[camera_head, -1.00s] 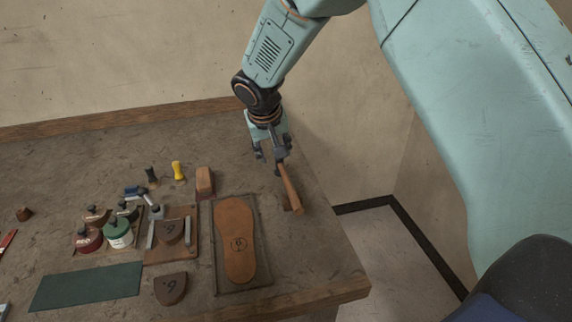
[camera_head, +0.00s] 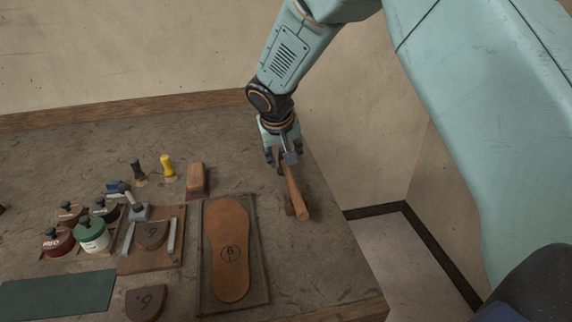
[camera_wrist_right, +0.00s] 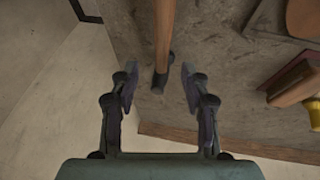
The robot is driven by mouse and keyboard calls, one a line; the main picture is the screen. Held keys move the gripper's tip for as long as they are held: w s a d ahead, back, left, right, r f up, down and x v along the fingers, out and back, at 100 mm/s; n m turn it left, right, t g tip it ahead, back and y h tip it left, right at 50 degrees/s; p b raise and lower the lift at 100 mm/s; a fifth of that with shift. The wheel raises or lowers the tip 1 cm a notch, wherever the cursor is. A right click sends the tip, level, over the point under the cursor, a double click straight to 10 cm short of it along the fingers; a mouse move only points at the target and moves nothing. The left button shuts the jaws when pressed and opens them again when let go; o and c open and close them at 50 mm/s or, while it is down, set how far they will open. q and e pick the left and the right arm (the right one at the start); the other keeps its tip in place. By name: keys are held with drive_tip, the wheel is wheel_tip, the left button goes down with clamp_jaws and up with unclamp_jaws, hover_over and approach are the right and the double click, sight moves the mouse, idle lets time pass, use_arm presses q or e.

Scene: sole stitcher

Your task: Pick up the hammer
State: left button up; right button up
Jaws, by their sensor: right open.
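The hammer (camera_head: 296,192) lies on the bench near its right edge, its wooden handle pointing toward the front. In the right wrist view the handle (camera_wrist_right: 164,32) comes in from the top and ends in a dark metal head (camera_wrist_right: 158,80). My right gripper (camera_head: 282,163) is over the head end, with its fingers pointing down. In the right wrist view the open gripper (camera_wrist_right: 158,72) has one finger on each side of the hammer, with gaps showing. The hammer's head end is partly hidden by the gripper in the head view. My left gripper is not in view.
A sole on a board (camera_head: 230,250) lies left of the hammer. A brush-like wooden block (camera_head: 196,178), a yellow-handled tool (camera_head: 167,167), jars (camera_head: 92,236) and a green mat (camera_head: 58,294) are farther left. The wall is behind; the bench's right edge is close.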

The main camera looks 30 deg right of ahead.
sight(283, 166)
drive_tip(key=f, duration=0.1)
drive_tip(key=w+f, duration=0.2)
drive_tip(key=f, duration=0.1)
drive_tip(key=shift+w+d+f, duration=0.1)
drive_tip(key=shift+w+d, duration=0.05)
drive_tip(key=shift+d, duration=0.05)
drive_tip(key=shift+f, duration=0.3)
drive_tip(key=shift+w+d+f, duration=0.25)
drive_tip(key=shift+d+f, duration=0.55)
drive_tip(key=shift+d, duration=0.2)
drive_tip(key=shift+w+a, duration=0.15)
drive_tip(key=shift+a, duration=0.2)
drive_tip(key=shift+c, duration=0.2)
drive_tip(key=shift+a+r, duration=0.15)
drive_tip(key=shift+a, duration=0.05)
drive_tip(key=shift+c, duration=0.8)
drive_tip(key=shift+r, duration=0.1)
drive_tip(key=shift+c, duration=0.8)
drive_tip(key=shift+s+d, duration=0.15)
drive_tip(key=shift+s, duration=0.05)
drive_tip(key=shift+c, duration=0.7)
drive_tip(key=shift+d+f, duration=0.2)
drive_tip(key=shift+d, duration=0.05)
drive_tip(key=c, duration=0.3)
drive_tip(key=shift+w+a, duration=0.1)
drive_tip(key=shift+c, duration=0.8)
drive_tip(key=shift+a+r, duration=0.1)
drive_tip(key=shift+a, duration=0.1)
clamp_jaws()
drive_tip(key=shift+d, duration=0.2)
